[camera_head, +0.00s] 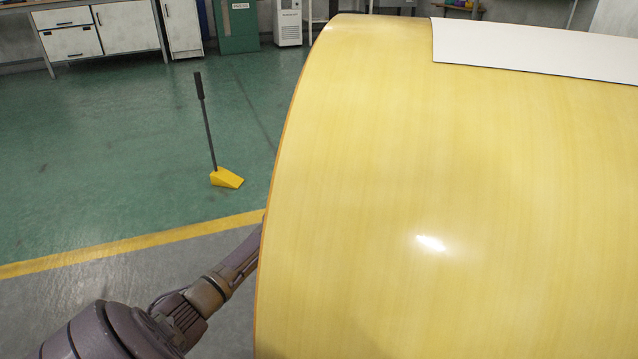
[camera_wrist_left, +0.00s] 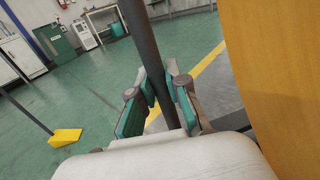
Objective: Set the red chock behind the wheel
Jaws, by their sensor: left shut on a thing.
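My left gripper (camera_wrist_left: 160,92) is shut around a dark round pole (camera_wrist_left: 142,38) in the left wrist view. The pole runs up out of the frame, and its lower end is hidden behind the pale gripper body. No red chock shows in either view, so I cannot tell what the pole belongs to. In the head view my left arm reaches in from the lower left, and its far end is hidden behind the large yellow roll (camera_head: 430,170). The roll's orange-brown side (camera_wrist_left: 280,75) stands right of the gripper. No wheel can be made out. My right gripper is out of view.
A yellow chock (camera_head: 227,178) with an upright dark handle (camera_head: 206,120) stands on the green floor. A yellow line (camera_head: 130,244) crosses the floor. A white sheet (camera_head: 530,50) lies on the roll. Cabinets (camera_head: 105,30) line the back.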

